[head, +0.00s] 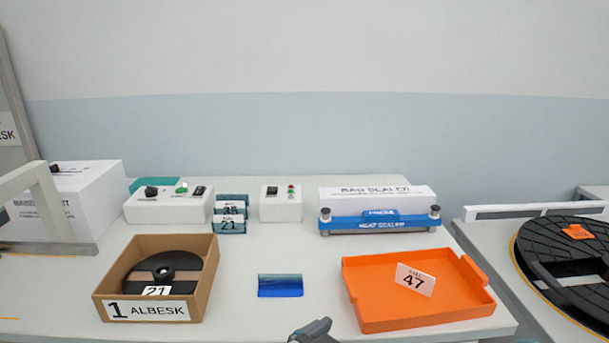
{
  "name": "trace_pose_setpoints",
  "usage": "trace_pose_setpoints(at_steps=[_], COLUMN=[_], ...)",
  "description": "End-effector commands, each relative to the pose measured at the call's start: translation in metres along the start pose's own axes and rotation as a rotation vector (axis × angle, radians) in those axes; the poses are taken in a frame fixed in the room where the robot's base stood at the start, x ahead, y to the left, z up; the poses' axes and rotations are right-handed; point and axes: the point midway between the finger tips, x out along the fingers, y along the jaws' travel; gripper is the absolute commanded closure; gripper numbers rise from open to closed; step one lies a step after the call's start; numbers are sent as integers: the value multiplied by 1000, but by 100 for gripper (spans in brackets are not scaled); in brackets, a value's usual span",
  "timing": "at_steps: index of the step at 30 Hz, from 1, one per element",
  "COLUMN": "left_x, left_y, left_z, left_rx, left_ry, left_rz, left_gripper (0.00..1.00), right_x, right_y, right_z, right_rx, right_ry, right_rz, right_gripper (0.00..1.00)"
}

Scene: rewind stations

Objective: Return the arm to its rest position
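A dark grey part of one of my grippers (313,332) shows at the bottom edge, a little right of the middle. Most of it is cut off by the frame, so I cannot tell which arm it belongs to, or whether it is open or shut. I see nothing held in the visible part. It appears in front of the blue piece and left of the orange tray (377,316). No other gripper is clearly visible.
A cardboard box (200,284) labelled "1 ALBESK" holds a dark reel. A blue piece (280,286) lies mid-table. The heat sealer (380,222), control boxes and blue card holders (230,222) line the back. A black turntable (560,250) is at right.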

Motion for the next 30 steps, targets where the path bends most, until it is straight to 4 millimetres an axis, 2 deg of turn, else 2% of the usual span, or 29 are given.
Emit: trace_pose_setpoints(at_steps=[2,8,14,17,20,23,24,27,30], left_x=[1,25,42,48,52,51,47,33,15], left_y=[0,-23,-48,-63,-78,-94,-99,-104,-100], left_z=[0,40,93,126,170,232,261,328,381], left_rx=[0,-48,-114,-161,-223,-318,-367,-497,-619], left_ry=[-1,-96,-206,-273,-358,-475,-529,-655,-757], left_rz=[0,-36,-76,-98,-122,-151,-163,-185,-198], left_gripper=[0,0,0,0,0,0,0,0,0], right_x=[0,0,0,0,0,0,0,0,0], right_y=[0,0,0,0,0,0,0,0,0], right_z=[0,0,0,0,0,0,0,0,0], right_rx=[1,0,1,0,0,0,1,0,0], right_ry=[1,1,1,1,1,1,1,1,1], right_rz=[0,0,0,0,0,0,0,0,0], right_gripper=[57,57,57,57,57,57,57,57,57])
